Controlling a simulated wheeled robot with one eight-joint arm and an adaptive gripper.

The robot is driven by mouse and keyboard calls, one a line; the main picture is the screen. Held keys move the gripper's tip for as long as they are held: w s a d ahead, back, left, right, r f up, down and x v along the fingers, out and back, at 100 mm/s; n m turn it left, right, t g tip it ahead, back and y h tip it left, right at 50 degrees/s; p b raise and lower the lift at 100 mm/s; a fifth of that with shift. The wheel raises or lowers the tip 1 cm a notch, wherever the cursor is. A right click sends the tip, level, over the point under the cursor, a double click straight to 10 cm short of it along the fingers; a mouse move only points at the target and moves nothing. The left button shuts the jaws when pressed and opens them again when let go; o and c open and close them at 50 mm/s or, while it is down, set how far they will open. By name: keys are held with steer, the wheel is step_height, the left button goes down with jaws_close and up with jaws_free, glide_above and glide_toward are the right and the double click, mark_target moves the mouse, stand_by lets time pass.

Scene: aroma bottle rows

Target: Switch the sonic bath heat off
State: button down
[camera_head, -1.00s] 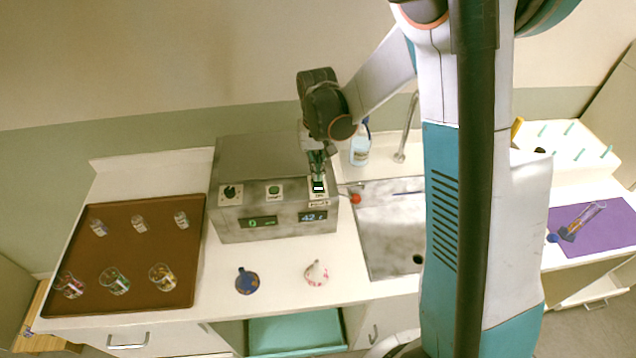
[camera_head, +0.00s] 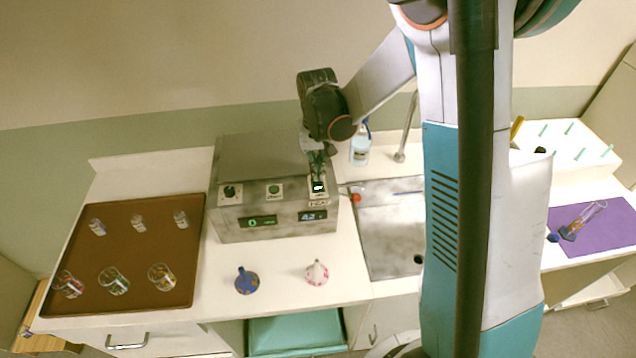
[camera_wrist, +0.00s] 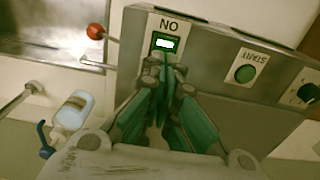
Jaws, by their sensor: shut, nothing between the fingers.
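The sonic bath (camera_head: 260,160) is a grey metal box on the counter. Its front has a dark knob (camera_head: 230,192), a green START button (camera_head: 274,190) and a rocker switch (camera_head: 319,186) with a lit white face at the right. Two small green and blue displays sit below. In the wrist view the switch (camera_wrist: 165,43) shows in a plate with letters that appear upside down. My gripper (camera_wrist: 163,75) is shut and empty, its fingertips at the switch's lower edge in that view. Whether they touch it I cannot tell. My gripper (camera_head: 319,172) is just above the switch in the head view.
A red-tipped lever (camera_head: 356,197) sticks out right of the bath, by the sink (camera_head: 390,245). A soap bottle (camera_head: 360,150) and tap (camera_head: 402,150) stand behind. A brown tray (camera_head: 120,255) with glassware lies left. Blue (camera_head: 246,282) and white (camera_head: 316,273) vessels stand in front.

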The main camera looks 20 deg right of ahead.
steer(key=shift+f+b, duration=0.85)
steer(key=shift+f, duration=0.2)
stand_by(0.4)
steer(key=shift+r+p, duration=1.9)
steer(key=shift+r, duration=1.65)
